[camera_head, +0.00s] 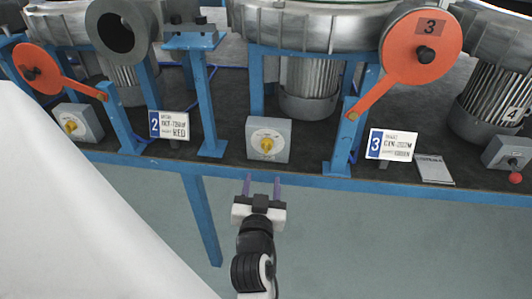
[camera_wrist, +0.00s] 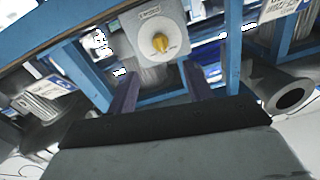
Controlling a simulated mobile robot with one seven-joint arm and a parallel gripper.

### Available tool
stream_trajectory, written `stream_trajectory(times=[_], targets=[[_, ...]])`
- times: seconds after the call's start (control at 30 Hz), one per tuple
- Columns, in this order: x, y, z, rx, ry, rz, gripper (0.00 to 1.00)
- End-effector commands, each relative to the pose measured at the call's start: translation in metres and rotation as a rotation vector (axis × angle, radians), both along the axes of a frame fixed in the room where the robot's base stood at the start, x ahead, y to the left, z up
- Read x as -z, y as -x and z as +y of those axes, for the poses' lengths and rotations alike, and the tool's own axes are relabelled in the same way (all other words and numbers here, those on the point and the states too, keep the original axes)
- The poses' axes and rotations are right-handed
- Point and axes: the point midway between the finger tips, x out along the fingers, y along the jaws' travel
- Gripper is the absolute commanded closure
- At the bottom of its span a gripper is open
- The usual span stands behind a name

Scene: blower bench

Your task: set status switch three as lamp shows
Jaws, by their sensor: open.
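A grey switch box (camera_head: 269,139) with a yellow knob (camera_head: 266,145) on a white dial stands on the front of the bench, left of the plate marked 3 (camera_head: 392,145). The box also shows in the wrist view (camera_wrist: 152,32), with its yellow knob (camera_wrist: 161,43) ahead of my fingers. My gripper (camera_head: 262,183) is open and empty, below and in front of this box, apart from the knob. An orange disc marked 3 (camera_head: 420,48) is on a lever at the right. I cannot make out a lit lamp.
Another switch box (camera_head: 78,122) stands at the left by the plate marked 2 (camera_head: 168,125). A box with a red knob (camera_head: 508,153) is at the right edge. Blue posts (camera_head: 205,95) and blowers stand behind. A grey notebook (camera_head: 434,169) lies on the bench. The floor in front is clear.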

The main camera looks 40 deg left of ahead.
Motion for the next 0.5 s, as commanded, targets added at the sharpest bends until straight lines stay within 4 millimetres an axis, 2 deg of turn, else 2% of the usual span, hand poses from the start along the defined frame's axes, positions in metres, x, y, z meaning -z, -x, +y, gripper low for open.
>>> stream_trajectory(times=[0.5], targets=[[-0.003,-0.080,0.058,-0.003,-0.002,-0.001,0.49]])
